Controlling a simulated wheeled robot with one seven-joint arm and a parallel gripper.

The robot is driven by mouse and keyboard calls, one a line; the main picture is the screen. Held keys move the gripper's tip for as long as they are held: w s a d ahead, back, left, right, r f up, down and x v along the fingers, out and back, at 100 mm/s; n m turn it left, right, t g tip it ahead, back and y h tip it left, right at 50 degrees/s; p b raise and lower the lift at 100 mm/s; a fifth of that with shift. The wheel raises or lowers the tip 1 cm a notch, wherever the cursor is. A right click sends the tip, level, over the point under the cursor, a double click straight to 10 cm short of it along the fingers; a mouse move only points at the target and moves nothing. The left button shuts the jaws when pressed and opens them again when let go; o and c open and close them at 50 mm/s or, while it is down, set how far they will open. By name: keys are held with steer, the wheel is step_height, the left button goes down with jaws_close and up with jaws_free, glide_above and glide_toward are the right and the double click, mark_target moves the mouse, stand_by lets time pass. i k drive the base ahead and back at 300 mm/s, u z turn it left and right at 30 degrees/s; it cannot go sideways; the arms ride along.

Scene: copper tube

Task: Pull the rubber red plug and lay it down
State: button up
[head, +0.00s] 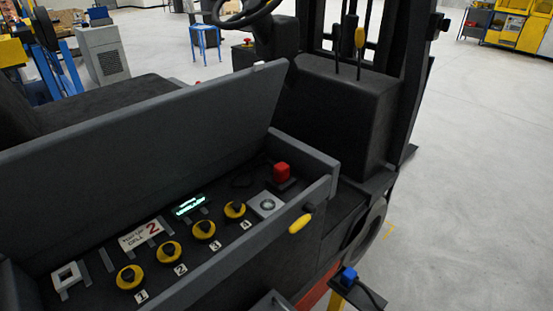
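The red plug (281,170) is a small red block. It sits upright on a dark base at the far right end of the open compartment (225,277) of a dark forklift. Nothing touches the plug from above. My gripper does not show in the head view.
The compartment's raised lid (150,130) stands behind the plug. Several yellow-ringed knobs (168,252), a small lit display (189,205) and a grey square fitting (266,204) lie to its left and front. A yellow handle (300,223) is on the front wall. A blue block (348,276) stands at lower right.

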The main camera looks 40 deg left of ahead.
mark_target(281, 171)
steer(key=u, duration=0.75)
steer(key=i, duration=0.85)
steer(key=u, duration=1.35)
steer(key=i, duration=0.2)
steer(key=u, duration=0.05)
